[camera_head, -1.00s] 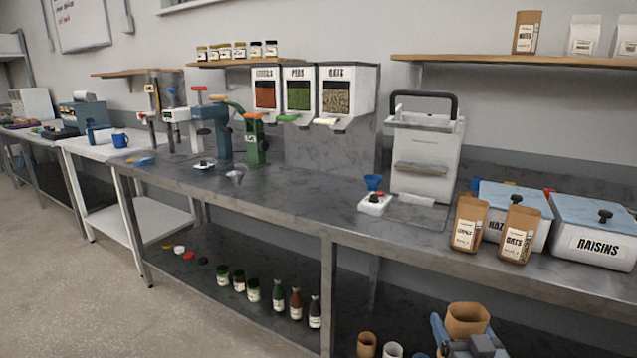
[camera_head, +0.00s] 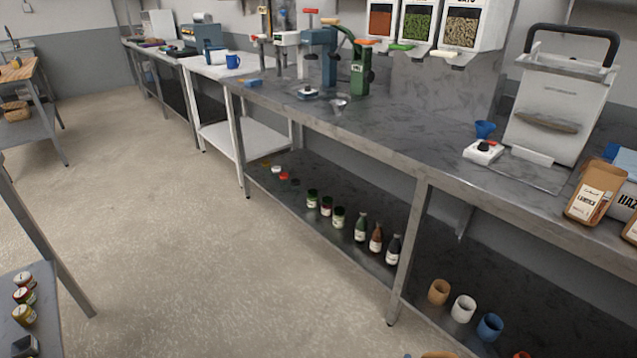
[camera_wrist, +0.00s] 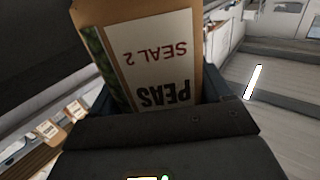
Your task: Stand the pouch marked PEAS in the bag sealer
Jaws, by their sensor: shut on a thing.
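The brown pouch marked PEAS (camera_wrist: 135,25) fills the upper middle of the wrist view. Its white label reads PEAS and SEAL 2, upside down in that picture, with a green strip beside it. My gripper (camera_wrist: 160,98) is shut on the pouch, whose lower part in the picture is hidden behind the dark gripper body. In the head view only a brown edge (camera_head: 440,355), probably the pouch's rim, shows at the bottom. A pale machine with a black bar handle (camera_head: 558,105), which looks like the bag sealer, stands on the steel bench at the right, well away from the pouch.
A white switch box (camera_head: 483,152) and blue funnel (camera_head: 485,130) stand left of the machine. A brown pouch (camera_head: 597,192) stands to its right. Bottles (camera_head: 376,240) and cups (camera_head: 463,308) occupy the lower shelf. The floor (camera_head: 180,240) is open; another shelf with jars (camera_head: 24,296) is at left.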

